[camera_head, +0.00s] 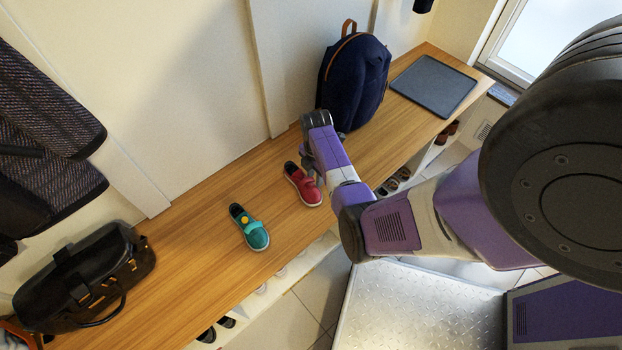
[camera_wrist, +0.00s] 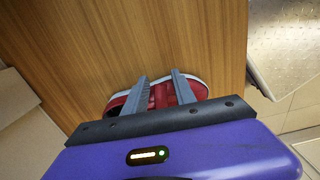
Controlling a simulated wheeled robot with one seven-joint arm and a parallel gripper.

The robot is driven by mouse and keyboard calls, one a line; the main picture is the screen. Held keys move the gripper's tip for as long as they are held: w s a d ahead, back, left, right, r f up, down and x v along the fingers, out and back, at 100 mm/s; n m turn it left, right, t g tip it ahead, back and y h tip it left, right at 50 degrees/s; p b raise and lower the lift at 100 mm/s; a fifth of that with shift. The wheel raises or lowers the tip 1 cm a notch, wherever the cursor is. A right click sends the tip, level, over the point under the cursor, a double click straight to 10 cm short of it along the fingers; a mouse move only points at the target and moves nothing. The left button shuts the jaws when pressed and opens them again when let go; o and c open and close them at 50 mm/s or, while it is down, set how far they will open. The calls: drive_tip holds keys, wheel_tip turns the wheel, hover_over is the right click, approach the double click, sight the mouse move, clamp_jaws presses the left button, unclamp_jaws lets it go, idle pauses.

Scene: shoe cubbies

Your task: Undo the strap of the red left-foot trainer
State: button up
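The red trainer (camera_head: 305,190) with a white sole stands on the wooden bench, right of a teal shoe, its far end partly hidden by my gripper in the head view. In the wrist view the red trainer (camera_wrist: 195,88) lies crosswise under my gripper. My gripper (camera_wrist: 160,76) is open, with its two grey fingers apart over the middle of the trainer. A red strap-like band (camera_wrist: 160,96) shows between the fingers, with small gaps beside it. Whether the strap is fastened, and whether the fingers touch the shoe, I cannot tell.
The teal shoe (camera_head: 250,228) has a light strap and a yellow dot. A black handbag (camera_head: 85,280) sits at the left of the bench (camera_head: 185,260). A navy backpack (camera_head: 355,75) and a dark tray (camera_head: 433,85) are at the right. Other shoes sit in cubbies below.

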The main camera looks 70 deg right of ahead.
drive_tip(key=shift+c, duration=1.2)
drive_tip(key=shift+r, duration=0.15)
drive_tip(key=shift+r, duration=0.1)
drive_tip(key=shift+c, duration=0.5)
drive_tip(key=shift+r+p, duration=0.2)
drive_tip(key=shift+p, duration=0.3)
drive_tip(key=shift+r+p, duration=0.3)
drive_tip(key=shift+r, duration=0.1)
drive_tip(key=shift+a+r+h+p, duration=0.15)
drive_tip(key=shift+r+h+p, duration=0.15)
drive_tip(key=shift+p, duration=0.3)
drive_tip(key=shift+a+r+h+p, duration=0.1)
drive_tip(key=shift+r+h+p, duration=0.1)
drive_tip(key=shift+h+p, duration=0.15)
